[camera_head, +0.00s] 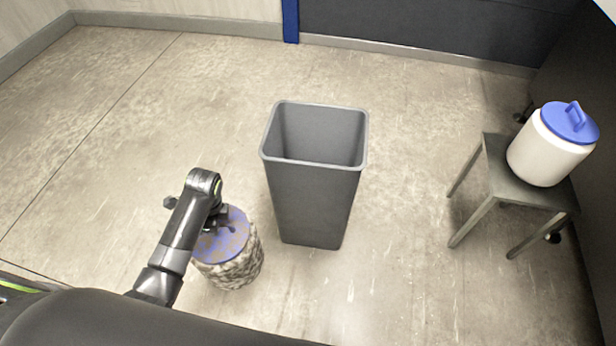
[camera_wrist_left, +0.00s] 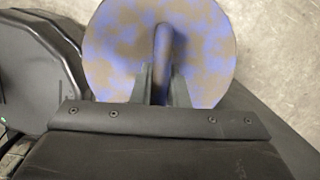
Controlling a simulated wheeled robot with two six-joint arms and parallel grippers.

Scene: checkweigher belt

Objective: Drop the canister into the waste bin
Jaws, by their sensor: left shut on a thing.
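A canister (camera_head: 232,268) with a mottled grey-white body and a stained blue lid hangs under my left gripper (camera_head: 217,222), to the left of the waste bin. In the left wrist view its blue and brown lid (camera_wrist_left: 115,50) fills the top middle, and my left gripper (camera_wrist_left: 162,88) is shut on the lid's handle. The waste bin (camera_head: 312,205) is a tall dark grey open container standing upright on the floor; its inside looks empty from here. The canister is beside the bin and lower than its rim. My right gripper is not in view.
A clean white canister (camera_head: 545,150) with a blue lid stands on a small grey metal stool (camera_head: 500,175) at the right. A wall with a blue post (camera_head: 290,20) runs along the back. The concrete floor around the bin is clear.

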